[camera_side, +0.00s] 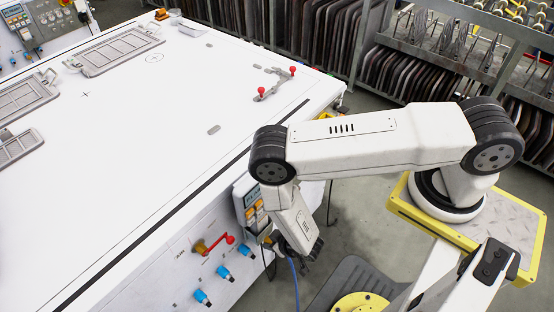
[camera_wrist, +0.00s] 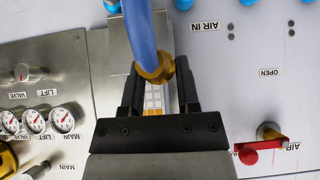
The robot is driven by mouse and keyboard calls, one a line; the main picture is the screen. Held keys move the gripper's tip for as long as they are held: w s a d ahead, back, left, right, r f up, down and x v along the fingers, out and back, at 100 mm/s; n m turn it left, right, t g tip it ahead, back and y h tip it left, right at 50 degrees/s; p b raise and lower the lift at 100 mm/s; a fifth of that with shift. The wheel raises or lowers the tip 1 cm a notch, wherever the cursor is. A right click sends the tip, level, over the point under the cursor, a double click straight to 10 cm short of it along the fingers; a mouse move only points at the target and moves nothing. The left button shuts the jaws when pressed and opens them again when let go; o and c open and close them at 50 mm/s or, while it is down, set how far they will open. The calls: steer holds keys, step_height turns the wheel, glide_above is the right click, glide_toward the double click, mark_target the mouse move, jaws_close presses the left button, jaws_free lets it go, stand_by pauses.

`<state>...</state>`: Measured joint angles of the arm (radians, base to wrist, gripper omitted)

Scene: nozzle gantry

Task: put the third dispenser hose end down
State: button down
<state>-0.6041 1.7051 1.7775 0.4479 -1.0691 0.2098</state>
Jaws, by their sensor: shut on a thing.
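A blue hose (camera_wrist: 140,35) with a brass end fitting (camera_wrist: 158,68) runs down from the top of the wrist view. My gripper (camera_wrist: 160,84) has its two black fingers on either side of the brass fitting and is shut on the hose end. In the side view, my gripper (camera_side: 308,250) hangs in front of the table's front panel, apart from its face as far as I can tell. The blue hose (camera_side: 295,283) hangs below it there. The fingertips and brass end are hard to make out in the side view. I cannot tell which hose is the third.
Several blue fittings (camera_side: 223,272) and a red valve handle (camera_side: 215,243) stick out of the front panel. A keypad box (camera_side: 249,207) is close to my gripper. Pressure gauges (camera_wrist: 34,121) show at left in the wrist view. The white tabletop (camera_side: 150,130) is mostly clear.

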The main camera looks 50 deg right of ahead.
steer(key=s+d+r, duration=0.2)
steer(key=d+r, duration=0.6)
steer(key=r, duration=0.4)
steer(key=w+d+r, duration=0.4)
steer(key=r, duration=0.5)
steer(key=w+d+r, duration=0.3)
steer(key=d+r, duration=0.1)
steer(key=r, duration=0.4)
steer(key=w+d+r, duration=0.4)
steer(key=r, duration=0.5)
steer(key=s+a+r, duration=0.1)
steer(key=s+a, duration=0.1)
steer(key=a, duration=1)
steer(key=s+a, duration=0.3)
steer(key=a, duration=0.9)
steer(key=shift+s+r, duration=0.3)
steer(key=shift+r, duration=0.05)
